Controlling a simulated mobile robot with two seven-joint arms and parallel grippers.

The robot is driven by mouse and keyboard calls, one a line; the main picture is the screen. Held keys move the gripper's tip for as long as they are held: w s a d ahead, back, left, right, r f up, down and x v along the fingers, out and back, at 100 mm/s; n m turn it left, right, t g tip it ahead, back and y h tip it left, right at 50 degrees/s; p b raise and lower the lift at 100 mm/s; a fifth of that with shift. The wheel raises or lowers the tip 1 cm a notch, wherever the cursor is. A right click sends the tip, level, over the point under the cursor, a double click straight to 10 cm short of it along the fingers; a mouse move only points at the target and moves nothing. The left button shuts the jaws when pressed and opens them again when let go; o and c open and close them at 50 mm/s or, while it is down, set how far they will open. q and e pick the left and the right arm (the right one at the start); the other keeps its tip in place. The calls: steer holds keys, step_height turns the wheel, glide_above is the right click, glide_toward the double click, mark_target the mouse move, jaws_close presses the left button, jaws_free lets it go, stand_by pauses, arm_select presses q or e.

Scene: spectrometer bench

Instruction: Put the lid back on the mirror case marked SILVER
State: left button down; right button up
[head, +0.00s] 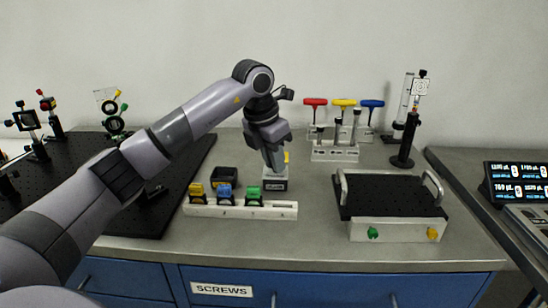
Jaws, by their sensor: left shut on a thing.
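My left gripper (274,164) reaches down at the middle of the bench, directly above a small dark case with a pale label (274,185). The label is too small to read with certainty. The gripper is shut on a pale grey piece (281,172), which looks like the lid, at the top of this case. The fingers partly hide it, and I cannot tell whether it is seated or just above the case. A second small dark case (224,175) with a yellowish mark stands to the left. My right gripper is not in view.
A white rail (270,211) with yellow, blue and green pieces lies in front. A black-topped platform with handles (390,198) stands right. Behind are a rack of coloured-handled tools (335,152) and a post mount (408,140). A black breadboard (185,165) is left.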

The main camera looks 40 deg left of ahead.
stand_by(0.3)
arm_select(q)
steer(key=c, duration=0.5)
jaws_free()
steer(key=shift+r+p, duration=3.25)
steer(key=shift+r, duration=0.25)
jaws_close()
steer(key=shift+f, duration=0.15)
